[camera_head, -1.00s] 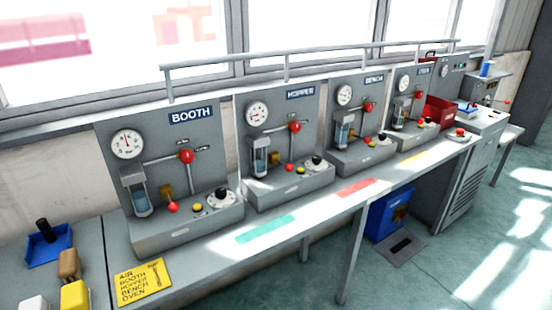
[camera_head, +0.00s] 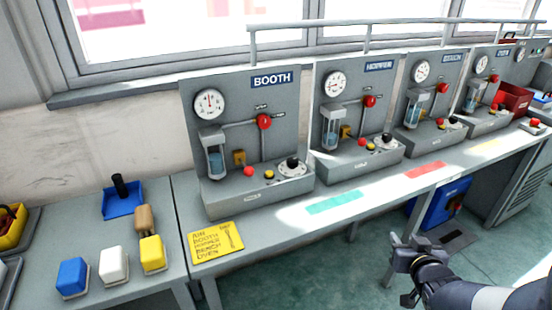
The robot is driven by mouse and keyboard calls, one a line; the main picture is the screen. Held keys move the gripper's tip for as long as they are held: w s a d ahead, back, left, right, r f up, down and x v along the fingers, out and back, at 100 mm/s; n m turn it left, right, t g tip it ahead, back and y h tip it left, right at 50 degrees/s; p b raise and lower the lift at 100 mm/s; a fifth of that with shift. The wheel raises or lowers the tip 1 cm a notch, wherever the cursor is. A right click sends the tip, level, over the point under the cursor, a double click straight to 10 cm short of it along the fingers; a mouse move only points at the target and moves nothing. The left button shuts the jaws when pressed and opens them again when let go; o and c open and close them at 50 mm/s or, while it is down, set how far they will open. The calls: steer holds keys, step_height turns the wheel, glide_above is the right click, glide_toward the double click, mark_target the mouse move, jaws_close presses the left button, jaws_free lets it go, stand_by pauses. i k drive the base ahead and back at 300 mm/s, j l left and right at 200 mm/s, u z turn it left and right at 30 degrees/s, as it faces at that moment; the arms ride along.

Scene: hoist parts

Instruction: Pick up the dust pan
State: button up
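The blue dust pan (camera_head: 123,203) with an upright black handle sits on the left bench top, behind a small brush with a tan wooden handle (camera_head: 143,218). My gripper (camera_head: 400,268) is at the lower right, in front of the bench and over the floor, far from the dust pan. Its fingers look apart with nothing between them.
Blue (camera_head: 73,276), white (camera_head: 113,264) and yellow (camera_head: 152,253) blocks stand in front of the dust pan. A yellow sign (camera_head: 215,241) lies to their right, before the BOOTH panel (camera_head: 250,140). A yellow bin (camera_head: 10,228) is at the far left.

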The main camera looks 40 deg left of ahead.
mark_target(122, 199)
steer(key=k+j+u, duration=0.1)
steer(key=j+u, duration=0.3)
steer(key=j, duration=0.25)
steer(key=j+u, duration=0.45)
steer(key=j, duration=0.15)
steer(key=i+j+u, duration=0.1)
steer(key=j+u, duration=0.3)
steer(key=j, duration=0.2)
steer(key=i+j, duration=0.25)
steer(key=j+u, duration=0.05)
steer(key=j, duration=0.05)
